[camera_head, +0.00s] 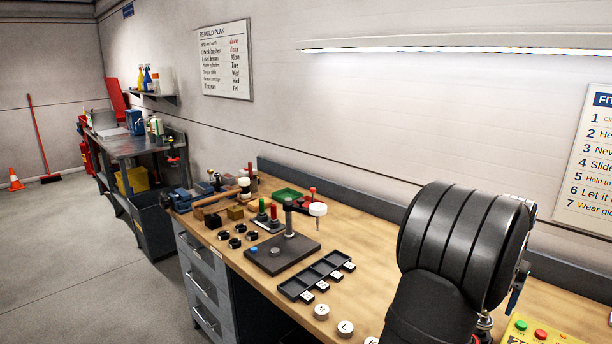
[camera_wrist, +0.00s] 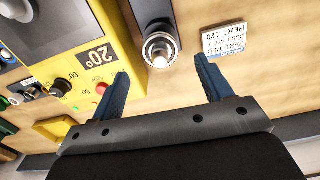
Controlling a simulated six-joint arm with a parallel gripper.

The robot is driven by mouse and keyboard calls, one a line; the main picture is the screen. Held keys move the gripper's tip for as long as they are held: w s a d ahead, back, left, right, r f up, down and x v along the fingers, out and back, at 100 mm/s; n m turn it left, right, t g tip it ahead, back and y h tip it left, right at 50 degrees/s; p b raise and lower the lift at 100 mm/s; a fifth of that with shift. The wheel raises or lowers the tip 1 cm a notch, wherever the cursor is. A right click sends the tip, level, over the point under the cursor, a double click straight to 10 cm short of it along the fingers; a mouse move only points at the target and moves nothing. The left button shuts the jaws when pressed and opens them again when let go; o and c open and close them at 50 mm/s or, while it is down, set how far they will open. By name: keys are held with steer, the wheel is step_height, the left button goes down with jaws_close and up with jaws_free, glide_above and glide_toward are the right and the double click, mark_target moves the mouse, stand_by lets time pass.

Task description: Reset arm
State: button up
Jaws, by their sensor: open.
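My gripper (camera_wrist: 165,92) shows in the wrist view with its two blue fingers spread wide apart and nothing between them. It hangs over the wooden bench (camera_wrist: 182,102), beside a yellow control box (camera_wrist: 120,25) marked 20°. A round metal post (camera_wrist: 159,50) on a dark base stands just beyond the gap between the fingers. In the head view my dark arm fills the right front and hides most of the gripper. The yellow box (camera_head: 520,331) shows there at the lower right edge.
A label card (camera_wrist: 226,38) lies beyond the right finger. In the head view, a dark fixture plate (camera_head: 262,262), a black compartment tray (camera_head: 296,285), round lettered pieces (camera_head: 321,312) and several small parts stand on the bench left of my arm. A wall runs behind.

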step_height(320, 180, down, 2)
steer(key=shift+f, duration=0.1)
step_height(320, 180, up, 6)
steer(key=shift+r, duration=0.25)
stand_by(0.4)
